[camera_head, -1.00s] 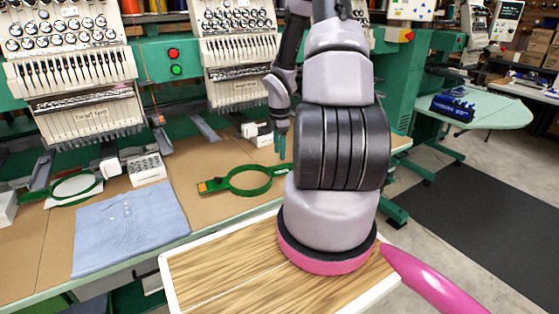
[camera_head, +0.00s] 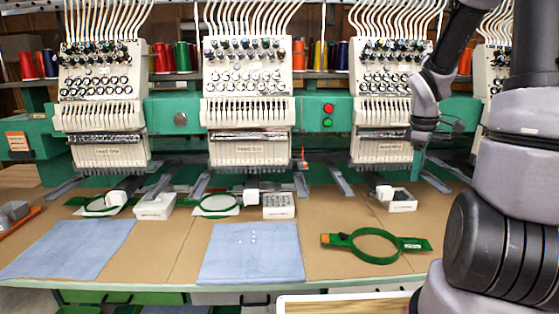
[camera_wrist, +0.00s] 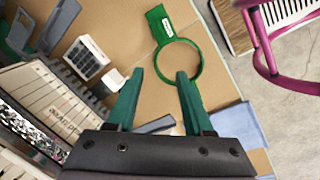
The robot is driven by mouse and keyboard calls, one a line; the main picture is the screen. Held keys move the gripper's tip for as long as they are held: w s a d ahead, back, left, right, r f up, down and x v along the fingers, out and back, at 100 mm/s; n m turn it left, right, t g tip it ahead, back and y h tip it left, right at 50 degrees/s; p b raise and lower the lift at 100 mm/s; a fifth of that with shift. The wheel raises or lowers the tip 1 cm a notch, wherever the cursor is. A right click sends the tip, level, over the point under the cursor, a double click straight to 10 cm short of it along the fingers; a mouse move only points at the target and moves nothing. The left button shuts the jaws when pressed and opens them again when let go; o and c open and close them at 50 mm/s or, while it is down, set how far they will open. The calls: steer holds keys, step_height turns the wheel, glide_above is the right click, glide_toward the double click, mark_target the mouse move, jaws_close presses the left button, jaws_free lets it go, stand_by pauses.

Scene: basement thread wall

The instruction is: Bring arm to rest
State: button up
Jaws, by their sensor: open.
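My gripper (camera_wrist: 158,88) shows in the wrist view with its two green fingers spread apart and nothing between them. The fingers point toward the table with the green embroidery hoop (camera_wrist: 158,25), and the hoop lies beyond the fingertips. In the head view my arm stands at the right side, and my gripper (camera_head: 418,160) hangs in front of the right embroidery head, above the table. The green hoop (camera_head: 347,240) lies flat on the brown table (camera_head: 330,272) to the lower left of it, apart from the gripper.
Embroidery heads (camera_head: 247,90) stand along the back of the table. Blue folded cloths (camera_head: 252,253) and a white tray of small parts (camera_head: 279,205) lie on it. A white-rimmed wooden board (camera_head: 340,303) is at the front. A pink curved tube (camera_wrist: 265,60) shows in the wrist view.

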steer(key=s+a+r+m+t+y, duration=0.1)
steer(key=s+a+r+m+t, duration=0.2)
steer(key=s+a+r+m, duration=0.4)
steer(key=s+a+r+m+t+y, duration=0.2)
steer(key=s+a+r+m, duration=0.5)
steer(key=r, duration=0.6)
steer(key=shift+s+a+r+t, duration=0.15)
steer(key=shift+s+a+t, duration=0.25)
steer(key=shift+s, duration=0.65)
